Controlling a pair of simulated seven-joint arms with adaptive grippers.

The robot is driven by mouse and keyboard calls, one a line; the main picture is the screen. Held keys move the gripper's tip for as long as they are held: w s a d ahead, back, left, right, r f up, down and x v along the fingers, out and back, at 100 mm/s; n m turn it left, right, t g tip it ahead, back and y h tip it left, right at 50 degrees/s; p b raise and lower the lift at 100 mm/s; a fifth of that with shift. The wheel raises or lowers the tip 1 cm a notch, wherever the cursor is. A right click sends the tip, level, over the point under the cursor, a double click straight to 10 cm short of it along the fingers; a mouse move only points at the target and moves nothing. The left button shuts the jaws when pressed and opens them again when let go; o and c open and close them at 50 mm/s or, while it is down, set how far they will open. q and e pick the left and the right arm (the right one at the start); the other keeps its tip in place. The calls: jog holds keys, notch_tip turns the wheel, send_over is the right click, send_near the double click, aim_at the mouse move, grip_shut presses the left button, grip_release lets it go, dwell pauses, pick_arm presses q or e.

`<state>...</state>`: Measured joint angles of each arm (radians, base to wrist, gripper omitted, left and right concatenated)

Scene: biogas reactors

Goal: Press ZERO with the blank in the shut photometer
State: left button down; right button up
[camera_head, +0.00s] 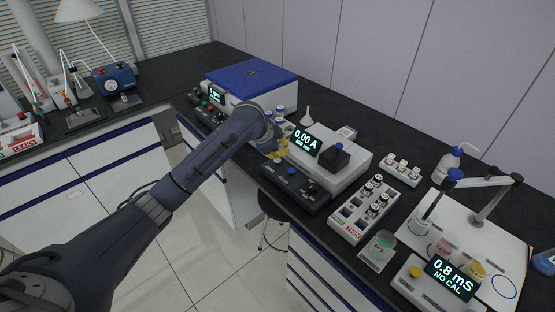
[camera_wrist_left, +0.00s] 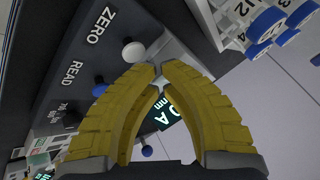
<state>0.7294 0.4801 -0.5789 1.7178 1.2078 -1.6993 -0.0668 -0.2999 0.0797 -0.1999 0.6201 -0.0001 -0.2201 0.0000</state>
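The photometer (camera_head: 351,169) is a white box on the bench in the head view; its display (camera_head: 305,140) reads 0.00 A. Its dark lid (camera_head: 338,160) with a blue knob looks shut; any blank inside is hidden. The dark control panel carries a white button (camera_wrist_left: 134,51) beside the word ZERO and a blue button (camera_wrist_left: 99,89) beside READ in the left wrist view. My left gripper (camera_head: 279,152) is above the panel's left end; its yellow fingertips (camera_wrist_left: 158,70) come together with nothing visible between them, close to the white button. My right gripper is out of view.
A rack of blue-capped vials (camera_wrist_left: 268,24) stands close beside the gripper. A blue-lidded machine (camera_head: 251,82) is to the left. A vial rack (camera_head: 351,217) and a meter reading 0.8 mS (camera_head: 452,279) are to the right.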

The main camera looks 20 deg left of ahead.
pick_arm(q)
jog(key=shift+r, duration=2.55)
